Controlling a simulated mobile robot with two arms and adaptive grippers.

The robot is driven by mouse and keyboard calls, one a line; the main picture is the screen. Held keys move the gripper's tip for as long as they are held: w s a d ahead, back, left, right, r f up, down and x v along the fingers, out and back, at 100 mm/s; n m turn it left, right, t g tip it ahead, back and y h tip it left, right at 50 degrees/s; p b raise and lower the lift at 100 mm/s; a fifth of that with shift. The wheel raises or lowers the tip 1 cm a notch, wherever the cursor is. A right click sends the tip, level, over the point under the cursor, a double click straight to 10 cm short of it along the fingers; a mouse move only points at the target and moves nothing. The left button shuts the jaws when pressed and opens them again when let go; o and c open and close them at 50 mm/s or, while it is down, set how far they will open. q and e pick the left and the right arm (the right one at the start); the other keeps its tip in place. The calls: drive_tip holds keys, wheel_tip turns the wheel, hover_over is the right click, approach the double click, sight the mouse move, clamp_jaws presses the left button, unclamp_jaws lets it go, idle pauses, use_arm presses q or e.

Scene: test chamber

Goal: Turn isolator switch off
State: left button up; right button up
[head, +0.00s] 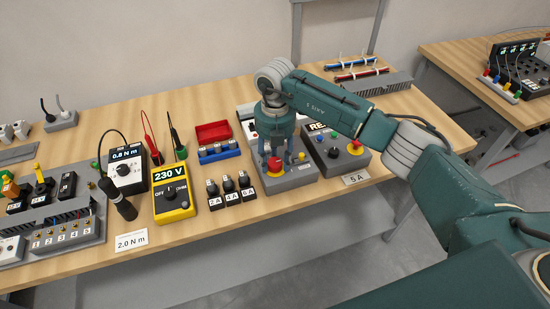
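The isolator switch appears to be the grey box with a red knob on a yellow plate (275,165), at the middle of the bench. My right gripper (277,154) points down directly over this box, with its fingertips at or just above the red knob. I cannot tell whether the fingers touch the knob or how far apart they are. The gripper and wrist hide the back of the box and any position marks there. My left gripper is not in view.
A control box (336,160) with a red-and-yellow button stands close on the right. Small breakers (230,190), a yellow meter (173,193) and an open red case (214,135) stand to the left. The wooden bench (290,203) has free room along its front edge.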

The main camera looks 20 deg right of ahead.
drive_tip(key=c, duration=0.7)
drive_tip(key=shift+o, duration=0.2)
